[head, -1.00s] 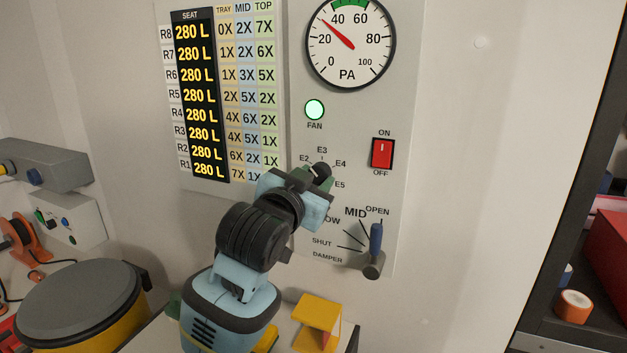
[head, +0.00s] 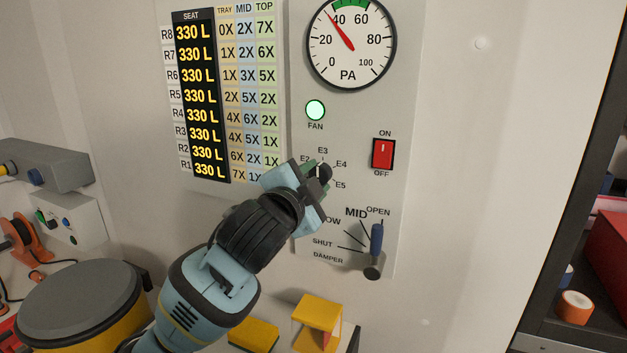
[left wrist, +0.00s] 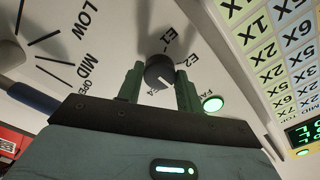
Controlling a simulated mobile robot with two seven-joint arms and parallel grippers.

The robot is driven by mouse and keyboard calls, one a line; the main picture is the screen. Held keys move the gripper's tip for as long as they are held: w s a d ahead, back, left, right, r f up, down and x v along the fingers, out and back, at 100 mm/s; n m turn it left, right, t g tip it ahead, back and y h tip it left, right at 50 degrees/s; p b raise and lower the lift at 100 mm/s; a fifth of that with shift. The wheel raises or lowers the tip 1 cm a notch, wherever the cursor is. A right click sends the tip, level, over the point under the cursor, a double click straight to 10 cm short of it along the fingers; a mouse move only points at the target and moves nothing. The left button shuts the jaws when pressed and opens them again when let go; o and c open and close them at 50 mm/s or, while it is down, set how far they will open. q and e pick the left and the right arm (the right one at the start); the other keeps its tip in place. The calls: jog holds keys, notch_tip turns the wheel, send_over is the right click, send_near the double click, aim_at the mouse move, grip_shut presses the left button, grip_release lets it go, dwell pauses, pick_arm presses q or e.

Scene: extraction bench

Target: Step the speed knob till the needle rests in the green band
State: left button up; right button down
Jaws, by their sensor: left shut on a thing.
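The speed knob (head: 325,173) is a small dark knob amid the labels E2 to E5 on the grey panel. My left gripper (head: 317,172) is shut on it. In the left wrist view the knob (left wrist: 159,72) sits between the two green fingers (left wrist: 160,88). The round PA gauge (head: 350,62) is above. Its red needle (head: 340,31) points a little below 40, left of the green band (head: 351,4), outside it. My right gripper is not in view.
The green FAN lamp (head: 315,110) is lit, and the red rocker switch (head: 383,154) is right of it. The damper lever (head: 375,250) stands close below the knob. The seat display (head: 195,95) reads 330 L in each row.

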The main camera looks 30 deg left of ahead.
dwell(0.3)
pick_arm(q)
jog(key=o, duration=1)
jog(key=s, duration=0.7)
jog(key=shift+s+d, duration=0.25)
jog(key=shift+s, duration=0.15)
